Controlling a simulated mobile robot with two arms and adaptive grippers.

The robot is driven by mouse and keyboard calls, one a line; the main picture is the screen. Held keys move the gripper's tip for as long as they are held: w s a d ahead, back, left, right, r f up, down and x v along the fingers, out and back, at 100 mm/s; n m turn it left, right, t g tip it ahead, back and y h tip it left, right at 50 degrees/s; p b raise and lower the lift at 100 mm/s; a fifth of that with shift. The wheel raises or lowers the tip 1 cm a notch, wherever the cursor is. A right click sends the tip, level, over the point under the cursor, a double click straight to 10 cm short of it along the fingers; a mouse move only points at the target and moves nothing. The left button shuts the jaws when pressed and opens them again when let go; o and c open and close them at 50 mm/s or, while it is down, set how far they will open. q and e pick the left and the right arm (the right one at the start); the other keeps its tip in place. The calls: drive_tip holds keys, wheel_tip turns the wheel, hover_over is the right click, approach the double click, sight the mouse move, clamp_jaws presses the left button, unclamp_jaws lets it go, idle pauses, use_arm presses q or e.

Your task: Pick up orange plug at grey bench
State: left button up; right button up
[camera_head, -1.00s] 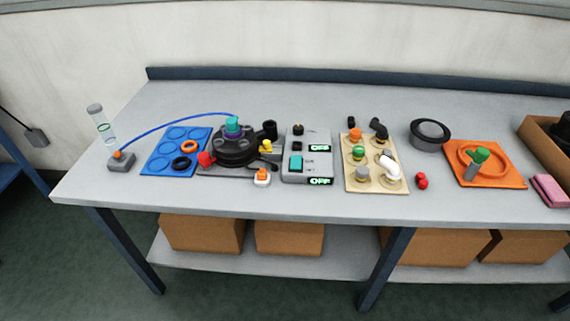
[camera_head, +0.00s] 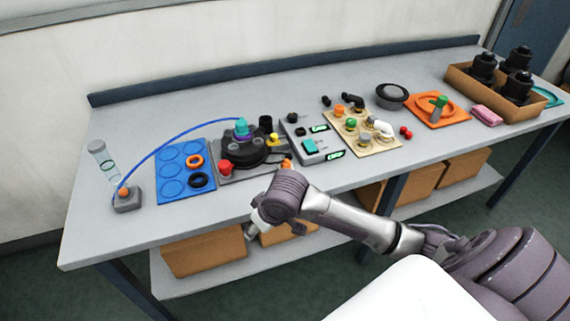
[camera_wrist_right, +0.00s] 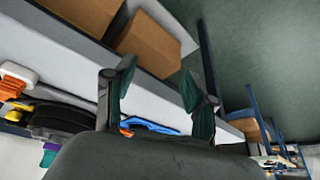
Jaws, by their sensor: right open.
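Several orange-topped pieces are on the grey bench (camera_head: 330,85); I cannot tell for sure which is the orange plug. One orange plug (camera_head: 338,112) stands on the tan board (camera_head: 375,144). An orange-topped white piece (camera_head: 287,163) sits before the black round device (camera_head: 243,150), partly hidden by my right arm. A white and orange piece shows at the left edge of the right wrist view (camera_wrist_right: 14,82). My right gripper (camera_head: 251,230) is at the bench's front edge, below and left of that piece. Its fingers (camera_wrist_right: 158,72) are apart and empty. My left gripper is out of view.
A blue mat (camera_head: 172,186) with rings and a grey block (camera_head: 127,203) with an orange top lie left. A control box (camera_head: 317,150), an orange mat (camera_head: 455,118) and a brown tray (camera_head: 535,108) stand rightward. Boxes (camera_head: 205,252) fill the shelf below.

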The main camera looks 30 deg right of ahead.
drive_tip(key=w+d+r+m+h, duration=0.1)
drive_tip(key=w+d+r+m, duration=0.1)
drive_tip(key=w+d+r, duration=0.4)
drive_tip(key=m+h, duration=0.1)
drive_tip(key=m, duration=0.2)
approach(286, 162)
drive_tip(key=p+x, duration=0.1)
drive_tip(key=x, duration=0.2)
drive_tip(key=shift+d+f, duration=0.2)
drive_tip(key=shift+f, duration=0.2)
drive_tip(key=shift+w+f, duration=0.25)
drive_tip(key=shift+f, duration=0.2)
drive_tip(key=p+x, duration=0.1)
drive_tip(key=x, duration=0.3)
drive_tip(key=shift+w+f, duration=0.15)
drive_tip(key=shift+w, duration=0.05)
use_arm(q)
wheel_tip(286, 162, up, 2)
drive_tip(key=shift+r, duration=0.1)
use_arm(e)
drive_tip(key=shift+h, duration=0.3)
drive_tip(key=shift+c, duration=0.3)
clamp_jaws()
